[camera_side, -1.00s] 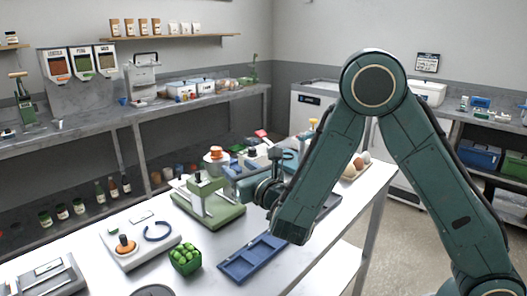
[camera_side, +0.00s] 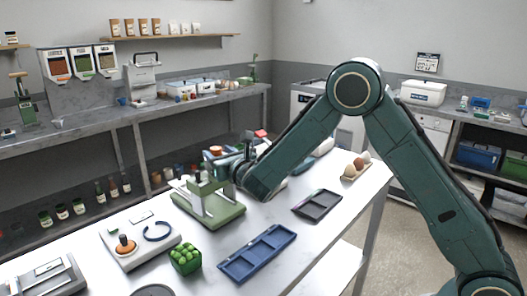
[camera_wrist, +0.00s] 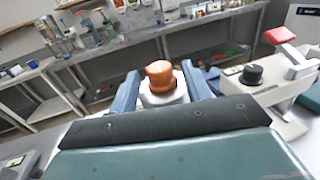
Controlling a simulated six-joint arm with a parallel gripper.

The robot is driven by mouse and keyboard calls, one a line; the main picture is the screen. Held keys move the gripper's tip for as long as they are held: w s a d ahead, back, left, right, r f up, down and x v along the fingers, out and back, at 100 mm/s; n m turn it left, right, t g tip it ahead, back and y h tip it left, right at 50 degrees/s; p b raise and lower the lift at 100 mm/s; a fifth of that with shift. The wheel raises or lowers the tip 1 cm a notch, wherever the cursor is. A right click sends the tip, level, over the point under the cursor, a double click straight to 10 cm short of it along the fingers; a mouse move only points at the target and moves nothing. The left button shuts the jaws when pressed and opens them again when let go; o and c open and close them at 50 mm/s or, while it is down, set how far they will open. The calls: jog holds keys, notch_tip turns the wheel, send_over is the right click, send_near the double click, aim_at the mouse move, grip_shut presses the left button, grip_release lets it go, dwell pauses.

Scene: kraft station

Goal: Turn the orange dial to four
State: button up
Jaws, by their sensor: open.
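In the wrist view an orange dial (camera_wrist: 160,77) with a raised top stands on a pale round base. It appears between the two blue fingers of my gripper (camera_wrist: 161,72), which are open with a gap on each side. I cannot tell how deep the fingers reach around it. In the side view its orange top (camera_side: 215,150) shows just behind my gripper (camera_side: 213,161), mostly hidden by the hand. A second orange knob (camera_side: 125,246) sits on a white panel with a dark blue arc at the front left, away from my gripper. No dial numbers are readable.
A green press-like stand (camera_side: 213,212) is close below my gripper. In the wrist view a pale device with a black knob (camera_wrist: 252,74) and red-topped lever (camera_wrist: 280,35) stands right.

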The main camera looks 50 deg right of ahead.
jog(key=shift+x, duration=1.15)
jog(key=shift+c, duration=0.4)
jog(key=c, duration=0.9)
jog(key=shift+a+m+g+h, duration=0.1)
jog(key=shift+m+g+h, duration=0.2)
jog(key=shift+m+h, duration=0.45)
jog(key=shift+m+g+h, duration=0.55)
jog(key=shift+m+h, duration=0.2)
jog(key=shift+h, duration=0.5)
jog(key=shift+m+g+h, duration=0.55)
jog(key=shift+m+h, duration=0.15)
jog(key=shift+h, duration=0.5)
jog(key=shift+m+g+h, duration=1.5)
jog(key=shift+g+h, duration=0.1)
jog(key=shift+h, duration=0.1)
jog(key=shift+m+g+h, duration=0.3)
jog(key=shift+g, duration=0.1)
